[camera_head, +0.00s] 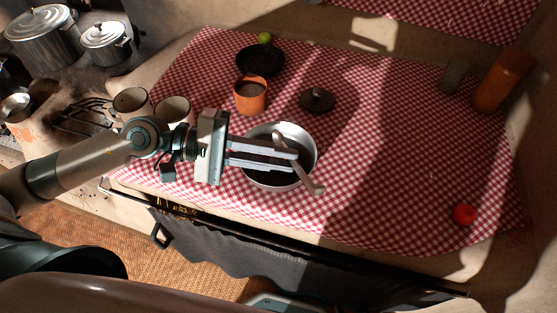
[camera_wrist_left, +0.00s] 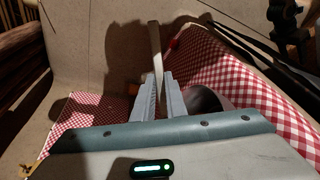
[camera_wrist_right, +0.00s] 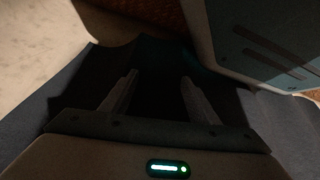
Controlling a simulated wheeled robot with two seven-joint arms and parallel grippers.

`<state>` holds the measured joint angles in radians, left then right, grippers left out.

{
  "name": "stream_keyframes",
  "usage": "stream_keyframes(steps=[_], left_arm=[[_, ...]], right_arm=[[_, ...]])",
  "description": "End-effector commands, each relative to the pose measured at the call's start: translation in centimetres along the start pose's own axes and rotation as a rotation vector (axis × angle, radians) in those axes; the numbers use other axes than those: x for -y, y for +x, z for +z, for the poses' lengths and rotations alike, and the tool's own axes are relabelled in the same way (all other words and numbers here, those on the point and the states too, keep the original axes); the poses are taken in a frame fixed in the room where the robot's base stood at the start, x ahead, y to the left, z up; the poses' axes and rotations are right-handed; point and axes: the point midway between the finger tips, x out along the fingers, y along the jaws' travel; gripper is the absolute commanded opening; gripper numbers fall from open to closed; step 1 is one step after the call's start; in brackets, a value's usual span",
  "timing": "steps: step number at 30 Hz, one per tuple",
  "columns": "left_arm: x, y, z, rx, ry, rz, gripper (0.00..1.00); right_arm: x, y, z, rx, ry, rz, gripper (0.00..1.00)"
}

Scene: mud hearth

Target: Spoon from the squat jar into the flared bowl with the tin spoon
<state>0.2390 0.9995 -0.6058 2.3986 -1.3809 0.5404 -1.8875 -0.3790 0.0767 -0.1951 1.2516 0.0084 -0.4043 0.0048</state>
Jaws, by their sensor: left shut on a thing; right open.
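My left gripper (camera_head: 296,160) is shut on the tin spoon (camera_head: 308,174), above the flared bowl (camera_head: 312,147), a wide pale metal bowl with a dark inside. The spoon slants across the bowl's right side, its rounded end by the front-right rim; I cannot tell its height or whether it holds anything. The spoon's shaft stands up between the fingers in the left wrist view (camera_wrist_left: 156,50). The squat jar seems to be the orange pot (camera_head: 250,97), uncovered with brownish contents, behind the bowl. My right gripper (camera_wrist_right: 159,77) is open and empty in the right wrist view.
A dark lid (camera_head: 317,100) lies right of the orange pot. A black pan (camera_head: 260,62) with a green fruit (camera_head: 265,38) is behind. Two cups (camera_head: 132,101) stand left, near my left arm. A tomato (camera_head: 464,214) and orange canister (camera_head: 502,80) are right. The right-hand cloth is mostly clear.

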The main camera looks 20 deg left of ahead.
Motion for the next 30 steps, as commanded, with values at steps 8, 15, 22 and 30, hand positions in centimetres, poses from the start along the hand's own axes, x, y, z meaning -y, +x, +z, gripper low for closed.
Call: stream_keyframes(steps=[8, 15, 22, 30], left_arm=[[0.6, 0.1, -0.2, 0.0, 0.025, 0.06, 0.0], [0.6, 0.0, -0.1, 0.0, 0.041, 0.101, 0.0], [0.4, -0.1, 0.1, 0.001, 0.048, 0.116, 0.0], [0.3, -0.1, 0.1, 0.001, 0.049, 0.117, 0.0]], right_arm=[[-1.4, -0.1, 0.9, 0.113, 0.008, 0.014, 0.55], [-2.1, -1.3, 1.3, 0.193, 0.013, 0.022, 0.55], [-2.4, -2.0, 1.5, 0.227, 0.015, 0.025, 0.55], [-2.4, -2.1, 1.4, 0.229, 0.015, 0.025, 0.55]])
